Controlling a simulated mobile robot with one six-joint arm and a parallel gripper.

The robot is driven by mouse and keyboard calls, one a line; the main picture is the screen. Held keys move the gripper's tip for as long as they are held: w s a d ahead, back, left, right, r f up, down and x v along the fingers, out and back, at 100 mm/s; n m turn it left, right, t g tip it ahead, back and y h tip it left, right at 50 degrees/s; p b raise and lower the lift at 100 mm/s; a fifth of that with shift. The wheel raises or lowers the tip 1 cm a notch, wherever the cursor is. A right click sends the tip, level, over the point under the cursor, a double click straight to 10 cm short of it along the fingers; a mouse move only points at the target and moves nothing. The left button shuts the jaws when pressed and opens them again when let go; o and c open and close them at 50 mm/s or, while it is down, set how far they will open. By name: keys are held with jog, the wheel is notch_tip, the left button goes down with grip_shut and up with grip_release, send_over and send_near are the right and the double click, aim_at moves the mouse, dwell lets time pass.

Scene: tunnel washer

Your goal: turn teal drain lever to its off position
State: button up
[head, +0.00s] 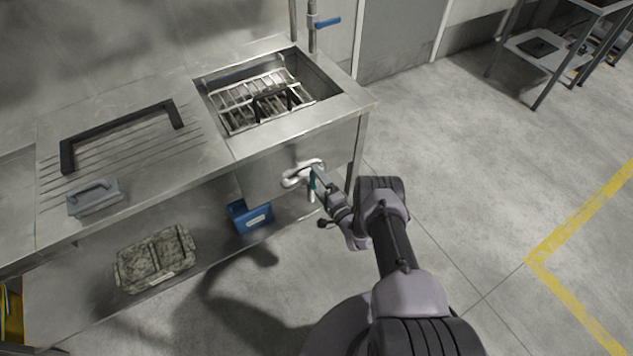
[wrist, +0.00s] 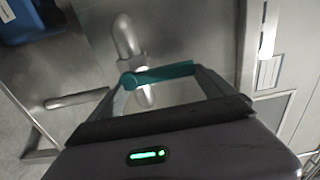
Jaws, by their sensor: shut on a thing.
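The teal drain lever (wrist: 165,75) sits on a metal drain pipe (wrist: 125,40) at the front of the steel sink unit. In the wrist view the lever lies across the picture between my fingers, its rounded pivot end at the left by the pipe. In the head view the lever (head: 312,181) is a small teal piece below the pipe (head: 302,171), partly hidden by my gripper. My gripper (wrist: 165,78) is shut on the lever; in the head view it reaches in from the right (head: 322,178).
The steel sink basin (head: 352,103) with a wire rack is above the pipe. A blue-handled tap (head: 327,22) stands behind it. Open floor lies to the right.

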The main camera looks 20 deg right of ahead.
jog(key=shift+f, duration=0.1)
dwell(0.4)
jog(key=o, duration=1.7)
jog(key=shift+o, duration=0.2)
jog(key=shift+s+d, duration=0.1)
jog(key=shift+s, duration=0.1)
jog(key=p+v, duration=0.5)
jog(key=v, duration=1.2)
jog(key=shift+s, duration=0.1)
